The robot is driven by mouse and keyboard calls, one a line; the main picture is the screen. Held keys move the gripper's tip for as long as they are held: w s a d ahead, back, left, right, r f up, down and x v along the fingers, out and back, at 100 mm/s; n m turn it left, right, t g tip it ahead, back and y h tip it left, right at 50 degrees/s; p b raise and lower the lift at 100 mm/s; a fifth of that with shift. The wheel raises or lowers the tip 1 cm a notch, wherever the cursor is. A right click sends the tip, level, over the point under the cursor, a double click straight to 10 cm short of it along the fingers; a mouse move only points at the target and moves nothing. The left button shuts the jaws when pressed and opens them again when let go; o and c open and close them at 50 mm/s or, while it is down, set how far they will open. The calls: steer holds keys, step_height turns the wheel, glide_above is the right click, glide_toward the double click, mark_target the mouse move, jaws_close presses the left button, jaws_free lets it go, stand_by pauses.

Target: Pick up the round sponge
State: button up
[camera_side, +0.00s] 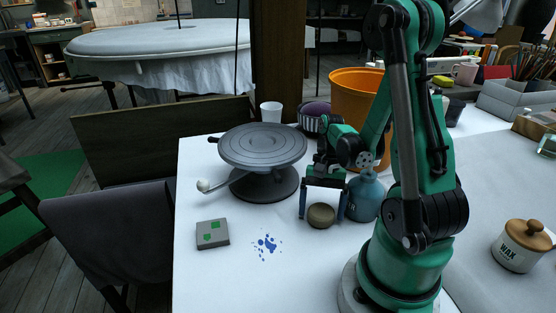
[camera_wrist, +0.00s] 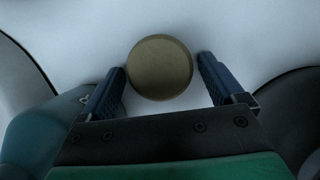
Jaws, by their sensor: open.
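The round sponge (camera_side: 321,215) is a small tan-brown disc lying flat on the white table. My gripper (camera_side: 322,217) is open and points down over it, with one dark blue finger on each side of the sponge in the side view. In the wrist view the sponge (camera_wrist: 160,67) lies at the tips of the open fingers of my gripper (camera_wrist: 163,70). A gap shows on its right side, and the left finger is close to its edge. I cannot tell whether that finger touches it.
A teal bottle (camera_side: 365,196) stands close to the right of my gripper. A grey turntable (camera_side: 262,146) stands to the left. An orange bucket (camera_side: 352,88) is behind. A grey block with green marks (camera_side: 212,234) and blue paint spots (camera_side: 267,246) are on the clear front-left table.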

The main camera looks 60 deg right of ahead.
steer(key=c, duration=1.1)
steer(key=shift+c, duration=0.2)
steer(key=shift+r, duration=0.2)
steer(key=shift+r, duration=0.5)
steer(key=w+d, duration=0.1)
steer(key=d, duration=0.4)
steer(key=w+d, duration=0.1)
steer(key=d, duration=0.2)
steer(key=shift+w, duration=0.3)
step_height(320, 180, up, 14)
steer(key=shift+a+f, duration=0.15)
steer(key=shift+a, duration=0.05)
